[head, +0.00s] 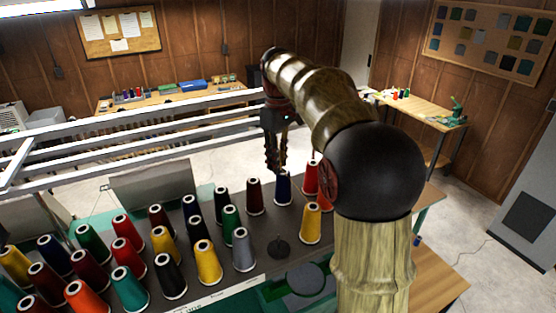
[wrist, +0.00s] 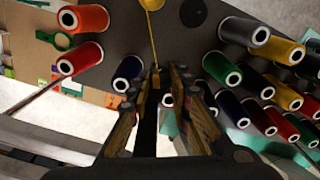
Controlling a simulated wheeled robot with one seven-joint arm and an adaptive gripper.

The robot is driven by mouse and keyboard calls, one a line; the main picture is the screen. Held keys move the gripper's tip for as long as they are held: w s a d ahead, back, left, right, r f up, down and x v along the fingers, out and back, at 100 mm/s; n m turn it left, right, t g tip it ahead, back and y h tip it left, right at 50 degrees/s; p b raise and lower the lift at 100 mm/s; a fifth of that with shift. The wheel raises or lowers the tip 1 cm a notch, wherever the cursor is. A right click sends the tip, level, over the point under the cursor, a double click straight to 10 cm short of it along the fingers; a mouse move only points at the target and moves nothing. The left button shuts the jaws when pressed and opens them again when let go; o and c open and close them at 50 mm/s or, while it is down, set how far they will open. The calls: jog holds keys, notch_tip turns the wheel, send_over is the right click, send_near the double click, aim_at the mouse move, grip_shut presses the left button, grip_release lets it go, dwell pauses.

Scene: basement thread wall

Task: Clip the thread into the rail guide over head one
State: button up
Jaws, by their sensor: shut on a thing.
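My gripper (head: 277,165) hangs fingers-down above the cone table, behind the navy cone (head: 283,187) and at the right end of the white rails (head: 200,123). In the wrist view the fingers (wrist: 157,84) are close together. A taut yellow thread (wrist: 154,45) runs between their tips from the yellow cone (wrist: 152,4). That cone (head: 311,222) stands at the right front in the head view. The thread cannot be made out in the head view. I cannot pick out the rail guide over head one in either view.
A bare dark post (head: 278,247) stands near the front. A workbench (head: 180,100) lies behind the rails.

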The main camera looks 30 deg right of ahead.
jog(key=shift+f, duration=0.1)
dwell(0.5)
jog(key=o, duration=0.8)
notch_tip(320, 180, up, 12)
dwell(0.5)
jog(key=s+a+f+m+t+b, duration=0.1)
jog(key=s+a+f+b, duration=0.3)
jog(key=s+f+b, duration=0.6)
jog(key=s+a+f+m+t+b, duration=0.2)
jog(key=s+f+b, duration=0.9)
jog(key=f, duration=1.2)
jog(key=s+a+f+m+t+b, duration=0.1)
jog(key=s+a+f+t+b, duration=0.1)
jog(key=s+a+f+b, duration=0.4)
jog(key=shift+s+a+f+t+b, duration=0.1)
jog(key=shift+s+f+b, duration=0.75)
jog(key=shift+f, duration=1.1)
jog(key=shift+s+a+f+t+b, duration=0.1)
jog(key=shift+s+f+b, duration=0.7)
jog(key=shift+f, duration=1.1)
jog(key=shift+s+a+f+t+b, duration=0.1)
jog(key=shift+s+f+b, duration=0.75)
jog(key=shift+f, duration=1.1)
